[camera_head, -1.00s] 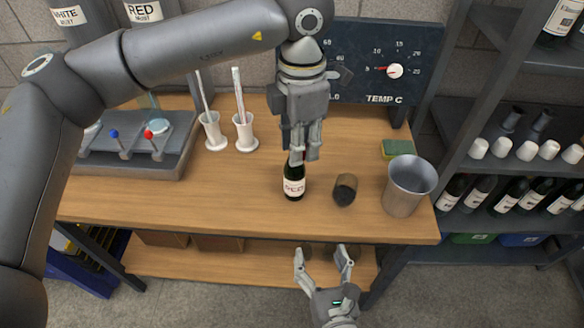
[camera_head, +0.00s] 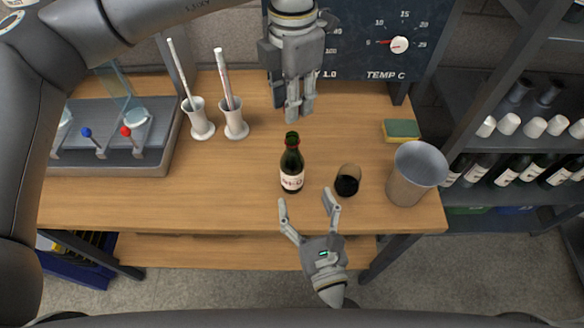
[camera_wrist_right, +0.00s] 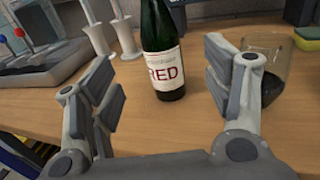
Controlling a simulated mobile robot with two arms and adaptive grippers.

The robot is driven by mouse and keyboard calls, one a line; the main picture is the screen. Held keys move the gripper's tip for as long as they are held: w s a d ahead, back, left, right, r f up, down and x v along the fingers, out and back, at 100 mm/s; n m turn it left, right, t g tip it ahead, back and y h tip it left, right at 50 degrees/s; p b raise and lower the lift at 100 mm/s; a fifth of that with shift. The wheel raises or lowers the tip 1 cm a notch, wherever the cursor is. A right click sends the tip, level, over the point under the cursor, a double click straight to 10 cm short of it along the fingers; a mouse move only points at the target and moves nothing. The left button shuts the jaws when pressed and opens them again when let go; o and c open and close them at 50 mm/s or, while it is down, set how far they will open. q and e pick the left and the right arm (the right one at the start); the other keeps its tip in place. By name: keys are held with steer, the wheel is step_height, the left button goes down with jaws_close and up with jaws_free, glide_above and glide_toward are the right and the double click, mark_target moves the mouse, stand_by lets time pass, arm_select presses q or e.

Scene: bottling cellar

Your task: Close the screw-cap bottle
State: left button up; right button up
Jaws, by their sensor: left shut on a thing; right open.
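The dark green bottle (camera_head: 291,168) with a white label stands upright on the wooden table, left of the glass. In the right wrist view the bottle (camera_wrist_right: 163,50) stands beyond and between my right fingers, its label reading RED and its top cut off. My left gripper (camera_head: 297,116) is above and behind the bottle neck, apart from it. It is shut on the small screw cap, which its fingers hide. My right gripper (camera_head: 306,205) is open and empty at the table's front edge, just before the bottle; it also shows in the right wrist view (camera_wrist_right: 160,85).
A glass of dark wine (camera_head: 347,181) stands close right of the bottle, near my right finger. A metal bucket (camera_head: 415,175) and a sponge (camera_head: 401,130) are further right. White cylinders with sticks (camera_head: 234,122) and a lever rack (camera_head: 110,150) are left. The table left of the bottle is clear.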

mark_target(295, 174)
steer(key=x, duration=1.1)
steer(key=shift+w, duration=0.2)
steer(key=c, duration=1.6)
arm_select(q)
steer(key=shift+f, duration=2.5)
arm_select(e)
steer(key=shift+o, duration=0.2)
arm_select(q)
steer(key=shift+f, duration=0.9)
steer(key=shift+f, duration=0.55)
arm_select(e)
jaws_close()
